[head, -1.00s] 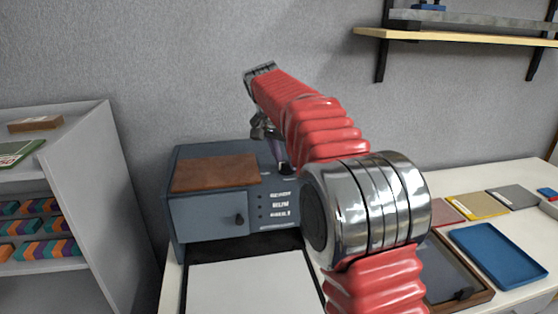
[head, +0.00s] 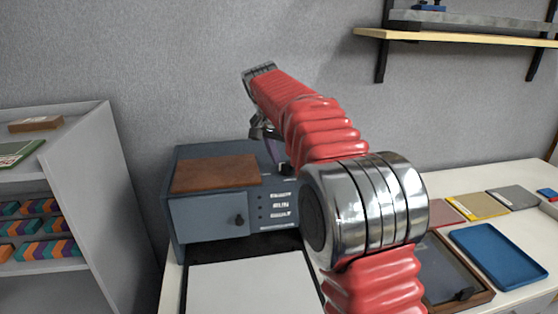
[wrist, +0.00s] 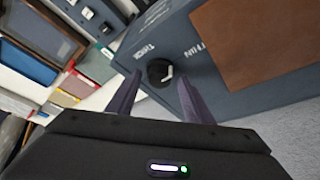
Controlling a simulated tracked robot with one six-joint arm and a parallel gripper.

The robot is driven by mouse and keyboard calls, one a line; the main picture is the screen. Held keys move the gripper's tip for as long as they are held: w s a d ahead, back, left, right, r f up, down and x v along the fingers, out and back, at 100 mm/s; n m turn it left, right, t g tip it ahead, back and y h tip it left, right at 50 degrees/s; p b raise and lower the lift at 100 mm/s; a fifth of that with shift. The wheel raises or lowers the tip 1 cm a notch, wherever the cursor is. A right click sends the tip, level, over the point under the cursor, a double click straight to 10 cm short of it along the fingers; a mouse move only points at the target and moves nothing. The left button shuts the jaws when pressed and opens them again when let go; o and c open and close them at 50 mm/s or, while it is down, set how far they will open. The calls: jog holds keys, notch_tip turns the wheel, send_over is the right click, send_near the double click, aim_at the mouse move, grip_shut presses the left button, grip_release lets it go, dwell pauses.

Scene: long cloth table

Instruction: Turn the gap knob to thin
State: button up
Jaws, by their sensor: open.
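The gap knob (wrist: 159,73) is a round black dial with a white pointer mark, on the blue-grey machine (wrist: 215,88). The label THICK (wrist: 144,49) is beside it to the left and THIN (wrist: 195,49) to the right. The pointer slants up and right in the wrist view; its exact setting is hard to tell. My gripper (wrist: 160,78) is open, with its two dark fingers apart on either side of the knob. I cannot tell whether they touch it. In the head view the machine (head: 210,215) stands left of my arm, and the knob is hidden.
A brown board (head: 215,173) lies on top of the machine. A white panel (head: 250,288) is in front of it. A blue tray (head: 497,255) and a dark wood-framed tray (head: 450,280) lie on the table at right. A grey shelf unit (head: 95,150) stands left.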

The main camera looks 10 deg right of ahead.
jog(key=v, duration=1.3)
jog(key=shift+r, duration=0.25)
jog(key=shift+s+a, duration=0.15)
jog(key=f+n, duration=0.2)
jog(key=f, duration=0.1)
jog(key=s+a+f+n+y, duration=0.1)
jog(key=f+n, duration=0.1)
jog(key=f, duration=0.1)
jog(key=f+n, duration=0.2)
jog(key=f, duration=0.1)
jog(key=shift+s+a+f, duration=0.3)
jog(key=shift+s+a, duration=0.1)
jog(key=s+d+f+n+t, duration=0.1)
jog(key=s+f, duration=0.2)
jog(key=s, duration=0.8)
jog(key=s+d+f+n+y, duration=0.1)
jog(key=s+f, duration=0.3)
jog(key=s, duration=0.8)
jog(key=s+d+f+n+t+y, duration=0.1)
jog(key=s+f, duration=0.3)
jog(key=s, duration=0.7)
jog(key=shift+s+d+f+t, duration=0.2)
jog(key=shift+s+d+t, duration=0.1)
jog(key=shift+d, duration=0.3)
